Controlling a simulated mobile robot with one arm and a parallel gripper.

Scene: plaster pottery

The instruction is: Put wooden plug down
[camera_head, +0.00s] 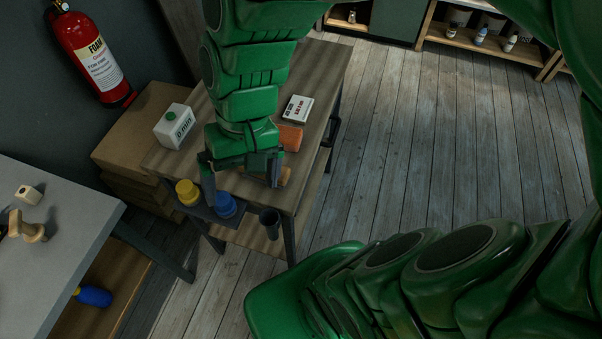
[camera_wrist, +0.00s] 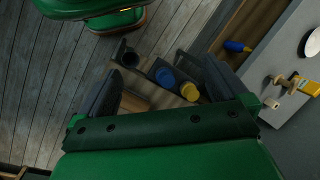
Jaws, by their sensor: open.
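My gripper (camera_head: 241,181) is low over the front end of the wooden workbench (camera_head: 325,75), its fingers spread apart. It shows in the wrist view (camera_wrist: 160,82) with nothing clearly held between the fingers. A small light-brown wooden piece (camera_head: 286,175) lies on the bench right by the right finger, partly hidden by it; it may be the wooden plug, but I cannot tell its shape. In the wrist view, a brown patch (camera_wrist: 133,103) shows beside the left finger; I cannot tell whether it is the plug or the bench top.
A yellow jar (camera_head: 187,192) and a blue jar (camera_head: 225,205) stand in a rack at the bench's front edge, beside a dark cup (camera_head: 270,222). A white timer (camera_head: 174,126), a small box (camera_head: 297,109) and an orange block (camera_head: 290,138) are farther back. A grey table (camera_head: 60,265) is left.

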